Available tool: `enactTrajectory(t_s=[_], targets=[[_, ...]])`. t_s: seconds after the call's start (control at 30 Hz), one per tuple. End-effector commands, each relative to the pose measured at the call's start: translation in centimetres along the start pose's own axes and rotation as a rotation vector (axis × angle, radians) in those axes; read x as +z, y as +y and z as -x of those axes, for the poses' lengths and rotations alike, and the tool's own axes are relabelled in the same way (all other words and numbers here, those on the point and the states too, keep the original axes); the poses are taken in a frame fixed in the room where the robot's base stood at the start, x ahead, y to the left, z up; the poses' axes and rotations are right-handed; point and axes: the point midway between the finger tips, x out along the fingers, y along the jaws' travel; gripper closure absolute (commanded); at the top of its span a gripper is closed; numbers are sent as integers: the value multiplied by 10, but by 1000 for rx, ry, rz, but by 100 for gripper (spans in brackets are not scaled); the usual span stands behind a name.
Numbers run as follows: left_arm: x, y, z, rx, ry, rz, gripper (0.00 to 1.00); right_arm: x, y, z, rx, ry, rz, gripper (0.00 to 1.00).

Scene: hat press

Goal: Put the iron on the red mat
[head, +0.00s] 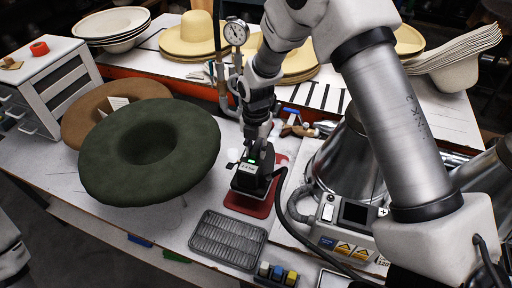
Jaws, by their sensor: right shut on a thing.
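The iron (251,177) is a small dark block with a pale label and a green light on its top. It is at the red mat (247,205), over its middle and upper part. I cannot tell whether it rests on the mat or hangs slightly above it. My right gripper (262,156) comes down from above and is shut on the iron; its fingers are partly hidden. Part of my left arm shows at the lower left edge, but its gripper is not in view.
A dark green felt hat (190,165) and a brown one (82,126) lie left of the mat. A grey ribbed tray (228,240) is in front. A metal press with a control box (345,222) stands to the right. Straw hats (192,36) are at the back.

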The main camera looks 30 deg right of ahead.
Motion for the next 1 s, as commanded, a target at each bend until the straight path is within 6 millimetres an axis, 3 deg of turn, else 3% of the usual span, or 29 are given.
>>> enactTrajectory(t_s=[0.5,1.0], targets=[[0,0,-40,0,0,0,100,2,2,-45,3,-3,0,100],[0,0,-41,0,0,0,100,2,1,-47,3,-3,0,100]])
